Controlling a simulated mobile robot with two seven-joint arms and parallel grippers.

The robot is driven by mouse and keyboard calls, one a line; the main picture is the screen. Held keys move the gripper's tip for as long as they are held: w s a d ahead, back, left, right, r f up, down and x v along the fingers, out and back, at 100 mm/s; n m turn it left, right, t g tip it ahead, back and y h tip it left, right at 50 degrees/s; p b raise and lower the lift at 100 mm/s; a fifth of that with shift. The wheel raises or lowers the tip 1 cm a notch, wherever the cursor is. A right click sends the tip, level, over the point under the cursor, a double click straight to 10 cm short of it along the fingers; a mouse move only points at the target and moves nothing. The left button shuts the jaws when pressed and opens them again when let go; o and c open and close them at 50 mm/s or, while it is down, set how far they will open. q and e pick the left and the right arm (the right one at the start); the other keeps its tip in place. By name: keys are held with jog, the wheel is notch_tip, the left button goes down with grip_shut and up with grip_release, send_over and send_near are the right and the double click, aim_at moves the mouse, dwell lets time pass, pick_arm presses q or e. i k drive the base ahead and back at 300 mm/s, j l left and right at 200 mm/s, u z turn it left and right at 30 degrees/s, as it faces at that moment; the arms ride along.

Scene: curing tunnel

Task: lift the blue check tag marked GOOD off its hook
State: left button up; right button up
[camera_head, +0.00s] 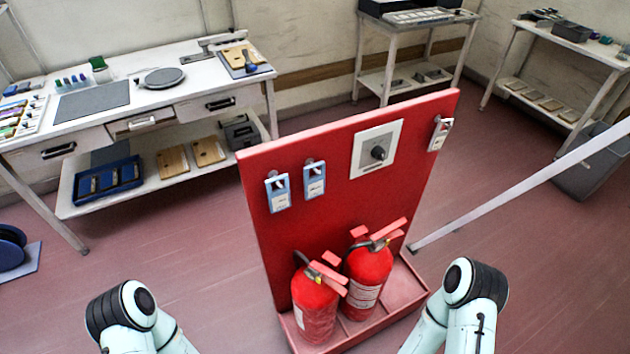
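Two blue tags hang side by side on hooks on the upright red board. The left blue tag (278,192) and the right blue tag (314,180) each have a white printed label, too small to read, so I cannot tell which is marked GOOD. A white-and-grey tag (440,134) hangs near the board's upper right corner. The red board (330,228) stands in front of me. Parts of both my arms show at the bottom left and bottom right, apart from the board. Neither gripper is in view.
A dial on a white plate (376,150) is mounted between the tags. Two fire extinguishers, left (315,306) and right (367,275), stand in the red tray (400,300) below. A white bar (520,190) slants at right. A workbench (130,115) stands behind left.

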aim_at(314, 186)
jog(key=l+u, duration=0.1)
jog(key=u, duration=1.85)
jog(key=k+l+u, duration=0.15)
jog(key=k+l, duration=0.75)
jog(key=i, duration=0.35)
